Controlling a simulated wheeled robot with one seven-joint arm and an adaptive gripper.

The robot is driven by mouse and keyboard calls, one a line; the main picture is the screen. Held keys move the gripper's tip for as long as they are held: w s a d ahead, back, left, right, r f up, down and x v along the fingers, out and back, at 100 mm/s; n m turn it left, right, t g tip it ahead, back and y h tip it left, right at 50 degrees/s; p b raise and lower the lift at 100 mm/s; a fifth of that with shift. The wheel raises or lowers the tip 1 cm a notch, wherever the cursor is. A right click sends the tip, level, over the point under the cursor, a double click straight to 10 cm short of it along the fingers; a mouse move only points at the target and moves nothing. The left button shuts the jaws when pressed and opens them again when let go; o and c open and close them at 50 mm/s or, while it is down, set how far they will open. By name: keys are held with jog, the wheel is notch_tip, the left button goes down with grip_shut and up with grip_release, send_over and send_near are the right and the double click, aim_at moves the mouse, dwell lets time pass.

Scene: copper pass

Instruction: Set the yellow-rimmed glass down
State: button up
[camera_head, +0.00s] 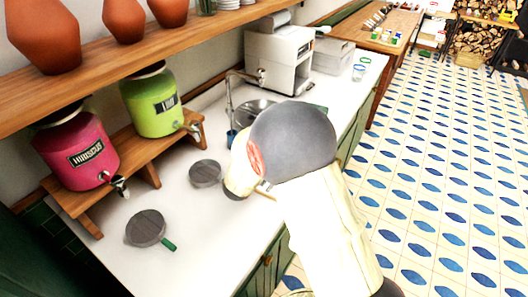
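I cannot make out a yellow-rimmed glass in this view. Two small glasses (358,72) stand at the far end of the white counter (185,262); their rims look blue and green. A blue-tinted glass or cup (231,137) shows in part near the sink, to the left of my arm. My arm reaches over the counter's front edge, and its large grey joint hides part of the counter. My gripper's fingers are hidden behind the arm, so neither their state nor anything held shows.
Pink (80,150) and lime (153,103) dispensers stand on a wooden riser (144,172). A green-handled strainer (146,228) and another round strainer (205,173) lie on the counter. A tap (229,98) and a grey machine (278,60) stand farther back. The front-left counter has free room.

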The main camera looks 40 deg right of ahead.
jog(key=shift+f, duration=0.1)
jog(key=o, duration=1.6)
jog(key=shift+f, duration=0.1)
jog(key=shift+o, duration=0.2)
jog(key=shift+r, duration=0.25)
jog(key=p+v, duration=0.3)
jog(key=v, duration=0.8)
jog(key=shift+s+a+r, duration=0.1)
jog(key=shift+s+a, duration=0.05)
jog(key=shift+a, duration=0.15)
jog(key=w+a+r+n+t+y, duration=0.2)
jog(key=w+a+r+t+y, duration=0.1)
jog(key=w+a+r+y, duration=0.4)
jog(key=s+a+r+n+y, duration=0.2)
jog(key=s+a+r, duration=0.1)
jog(key=a, duration=0.3)
jog(key=s+a+r+n+y, duration=0.2)
jog(key=a+r, duration=0.1)
jog(key=a, duration=0.3)
jog(key=s+r+n+g, duration=0.2)
jog(key=s+n+g, duration=0.2)
jog(key=s, duration=1.9)
jog(key=shift+s+d+r+n+g, duration=0.2)
jog(key=shift+s+n+g, duration=0.2)
jog(key=shift+g, duration=0.4)
